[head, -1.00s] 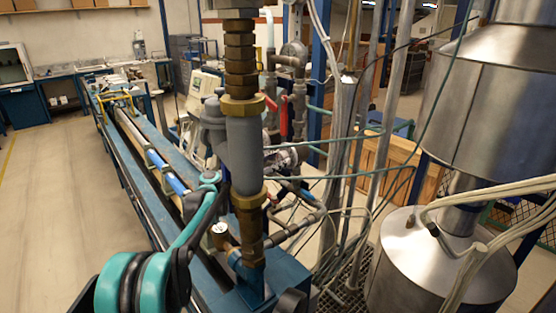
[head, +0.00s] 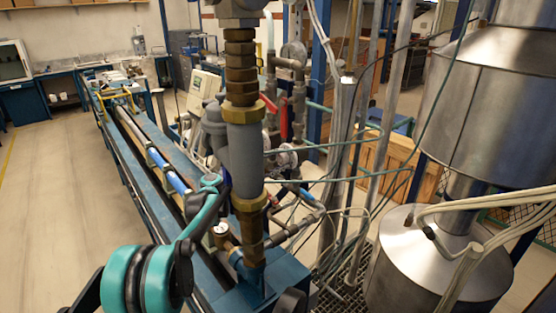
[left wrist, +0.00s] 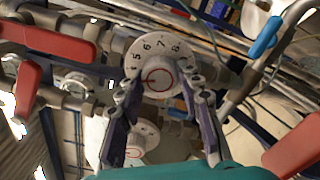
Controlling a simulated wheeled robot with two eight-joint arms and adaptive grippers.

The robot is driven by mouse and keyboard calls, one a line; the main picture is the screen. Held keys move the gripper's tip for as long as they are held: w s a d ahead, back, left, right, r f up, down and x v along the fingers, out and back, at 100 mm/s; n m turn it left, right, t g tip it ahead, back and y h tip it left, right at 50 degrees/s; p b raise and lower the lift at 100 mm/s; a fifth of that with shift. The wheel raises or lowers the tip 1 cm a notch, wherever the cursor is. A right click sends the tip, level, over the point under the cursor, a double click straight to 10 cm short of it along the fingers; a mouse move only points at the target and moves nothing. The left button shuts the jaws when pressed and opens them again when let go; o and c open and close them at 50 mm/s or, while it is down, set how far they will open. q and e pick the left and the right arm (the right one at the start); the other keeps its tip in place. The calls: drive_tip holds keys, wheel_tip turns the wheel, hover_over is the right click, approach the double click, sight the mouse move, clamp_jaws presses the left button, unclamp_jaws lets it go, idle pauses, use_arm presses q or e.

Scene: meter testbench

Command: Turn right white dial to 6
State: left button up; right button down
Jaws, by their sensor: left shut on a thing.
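In the left wrist view a white dial (left wrist: 147,49) faces the camera. The digits 5, 6, 7 and 8 show along its upper edge, and a red ring circles its middle knob. A red mark on the knob points roughly left. My left gripper (left wrist: 160,84) has one finger on each side of this dial and is shut on it. A second white dial (left wrist: 146,134) sits below, partly hidden by the left finger. My right gripper is out of view.
Red lever handles (left wrist: 60,40) and (left wrist: 27,88) and a blue handle (left wrist: 264,37) surround the dial. A thick grey pipe (head: 246,150) stands close to my left arm. A small gauge (head: 220,229) sits below the gripper. Open floor lies at the left.

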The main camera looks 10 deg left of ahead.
use_arm(q)
drive_tip(key=m, duration=0.6)
drive_tip(key=shift+m+p, duration=0.3)
drive_tip(key=shift+p, duration=0.1)
drive_tip(key=m, duration=0.6)
idle(0.3)
drive_tip(key=o, duration=1.2)
drive_tip(key=shift+c, duration=0.2)
